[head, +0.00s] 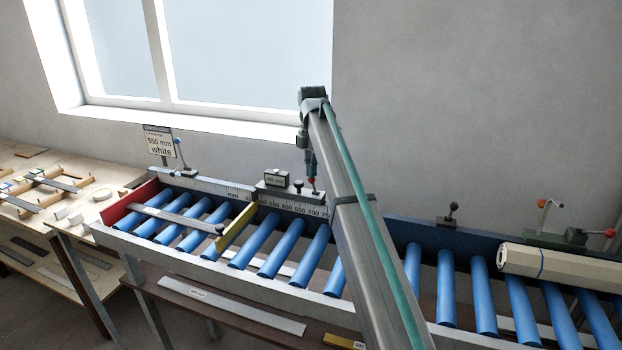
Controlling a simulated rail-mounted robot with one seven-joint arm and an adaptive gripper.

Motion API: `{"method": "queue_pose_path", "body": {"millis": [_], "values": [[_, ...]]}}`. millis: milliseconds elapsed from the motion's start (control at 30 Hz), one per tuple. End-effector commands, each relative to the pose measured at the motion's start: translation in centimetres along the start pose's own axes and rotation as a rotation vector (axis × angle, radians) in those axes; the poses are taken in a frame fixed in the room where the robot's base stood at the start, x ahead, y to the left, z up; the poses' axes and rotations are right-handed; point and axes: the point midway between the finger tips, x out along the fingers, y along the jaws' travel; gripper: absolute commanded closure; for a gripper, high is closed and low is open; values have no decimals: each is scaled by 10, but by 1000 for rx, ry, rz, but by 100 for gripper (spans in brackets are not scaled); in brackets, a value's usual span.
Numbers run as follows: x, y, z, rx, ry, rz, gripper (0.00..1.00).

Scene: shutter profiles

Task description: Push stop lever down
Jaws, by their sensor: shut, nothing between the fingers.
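A lever with a red knob (312,180) stands on the grey stop carriage (312,196), which sits on the rail behind the blue rollers; I take it for the stop lever. My gripper (311,172) points down from the arm's end, shut and empty, right above the red knob. Whether its tips touch the knob is too small to tell. The lever's shaft looks roughly upright. A small black knob (298,184) is just left of it. A yellow stop plate (236,228) crosses the rollers on the left.
A pale profile (165,213) lies on the rollers between the red end plate (131,203) and the yellow plate. A sign (159,143) reads 550 mm white. Another lever (180,153) stands at the left. A wrapped bundle (560,265) lies on the right rollers. My arm crosses the middle.

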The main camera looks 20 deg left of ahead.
Motion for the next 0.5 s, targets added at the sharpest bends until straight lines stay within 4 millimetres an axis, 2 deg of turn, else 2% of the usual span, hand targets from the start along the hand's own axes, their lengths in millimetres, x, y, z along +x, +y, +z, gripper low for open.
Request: {"method": "queue_pose_path", "body": {"millis": [500], "values": [[-10, 0, 0, 0, 0, 0, 100]]}}
